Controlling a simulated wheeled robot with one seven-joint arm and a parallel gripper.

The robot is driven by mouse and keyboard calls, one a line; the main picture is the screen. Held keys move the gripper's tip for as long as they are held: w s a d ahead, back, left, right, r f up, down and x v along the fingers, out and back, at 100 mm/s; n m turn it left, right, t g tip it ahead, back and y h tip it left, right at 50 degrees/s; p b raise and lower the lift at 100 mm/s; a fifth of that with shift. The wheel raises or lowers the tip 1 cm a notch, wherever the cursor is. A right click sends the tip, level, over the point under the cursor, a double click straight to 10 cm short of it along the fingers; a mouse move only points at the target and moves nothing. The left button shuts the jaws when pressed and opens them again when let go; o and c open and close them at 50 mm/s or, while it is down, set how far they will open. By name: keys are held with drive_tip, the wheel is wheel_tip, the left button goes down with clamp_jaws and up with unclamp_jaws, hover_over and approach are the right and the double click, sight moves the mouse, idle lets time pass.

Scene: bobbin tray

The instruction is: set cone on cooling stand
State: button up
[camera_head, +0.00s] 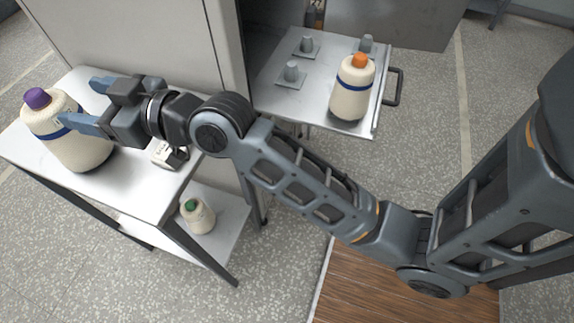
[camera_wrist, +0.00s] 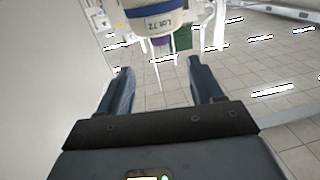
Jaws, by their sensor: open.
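A cream cone with a purple tip and a blue band (camera_head: 75,148) stands upright on the white-topped stand (camera_head: 135,200) at the left. In the wrist view this cone (camera_wrist: 153,14) shows upside down, with a "Lot 72" label, just past my fingertips. My gripper (camera_head: 78,100) is open with nothing between its fingers; in the head view one finger overlaps the cone's upper part. Both fingers also show in the wrist view (camera_wrist: 160,68), apart. Whether a finger touches the cone cannot be told.
A metal tray (camera_head: 318,88) with several grey pegs holds an orange-tipped cone (camera_head: 352,92) at its right front. A green-tipped cone (camera_head: 197,217) is on the stand's lower shelf. A small whitish device (camera_head: 165,154) sits on the stand's top, beneath my wrist. A cabinet (camera_head: 150,40) stands behind.

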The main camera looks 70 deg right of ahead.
drive_tip(key=shift+m+g+h, duration=0.4)
drive_tip(key=shift+m+h, duration=0.1)
drive_tip(key=shift+h, duration=0.2)
drive_tip(key=s+f, duration=0.2)
drive_tip(key=s, duration=0.1)
drive_tip(key=s+f, duration=0.2)
drive_tip(key=s, duration=0.1)
drive_tip(key=s+f, duration=0.3)
drive_tip(key=shift+s+d, duration=0.25)
drive_tip(key=shift+s, duration=0.15)
drive_tip(key=s+a+g, duration=0.1)
drive_tip(key=s+g, duration=0.1)
drive_tip(key=s, duration=2.6)
drive_tip(key=shift+a+f+h, duration=0.2)
drive_tip(key=shift+f+h, duration=0.05)
drive_tip(key=shift+h, duration=0.15)
